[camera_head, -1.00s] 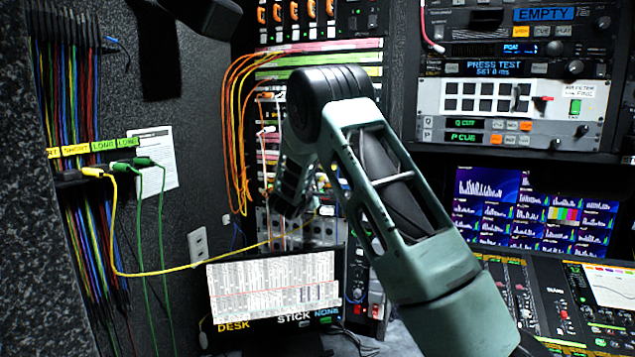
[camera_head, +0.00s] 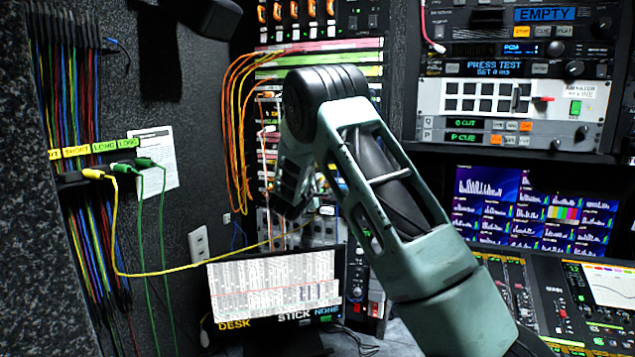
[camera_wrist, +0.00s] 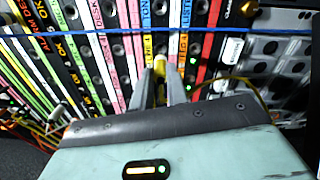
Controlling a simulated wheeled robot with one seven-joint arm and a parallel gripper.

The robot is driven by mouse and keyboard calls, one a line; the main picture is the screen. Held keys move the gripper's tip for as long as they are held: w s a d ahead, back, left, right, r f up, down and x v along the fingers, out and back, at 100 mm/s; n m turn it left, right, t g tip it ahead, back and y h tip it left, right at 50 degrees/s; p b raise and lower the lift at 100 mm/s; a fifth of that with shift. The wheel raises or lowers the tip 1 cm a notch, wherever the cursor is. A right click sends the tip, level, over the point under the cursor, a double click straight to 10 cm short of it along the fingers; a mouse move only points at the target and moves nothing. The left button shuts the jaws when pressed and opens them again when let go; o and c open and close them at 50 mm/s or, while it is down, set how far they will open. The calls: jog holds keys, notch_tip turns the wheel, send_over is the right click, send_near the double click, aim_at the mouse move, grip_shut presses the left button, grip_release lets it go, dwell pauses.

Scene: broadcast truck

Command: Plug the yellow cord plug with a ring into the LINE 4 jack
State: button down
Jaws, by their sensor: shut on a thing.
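In the wrist view my gripper (camera_wrist: 163,92) is shut on a yellow plug (camera_wrist: 160,66), which points up and away at the jack panel. A ring on the plug cannot be made out. The panel (camera_wrist: 118,45) shows slanted strips of round jacks with white, green, pink, yellow and red labels. The plug tip is close to the yellow and red strips; whether it touches a jack, and which one, is unclear. The LINE 4 label cannot be read with certainty. In the head view my arm hides the gripper; a yellow cord (camera_head: 165,272) runs from the left wall toward it.
A blue cord (camera_wrist: 115,33) crosses the panel just beyond the plug in the wrist view. Orange and yellow cords (camera_head: 232,130) loop left of the jack rows. Hanging cords (camera_head: 75,120) line the left wall. A monitor (camera_head: 270,285) stands below my arm.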

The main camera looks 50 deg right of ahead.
jog(key=shift+p+x, duration=1)
jog(key=shift+x, duration=1.15)
jog(key=c, duration=1.3)
grip_release()
jog(key=shift+a, duration=0.15)
jog(key=shift+s+a, duration=0.15)
jog(key=shift+a, duration=0.1)
jog(key=b+v, duration=0.6)
jog(key=v, duration=1)
jog(key=shift+s+a, duration=0.2)
jog(key=shift+a, duration=0.05)
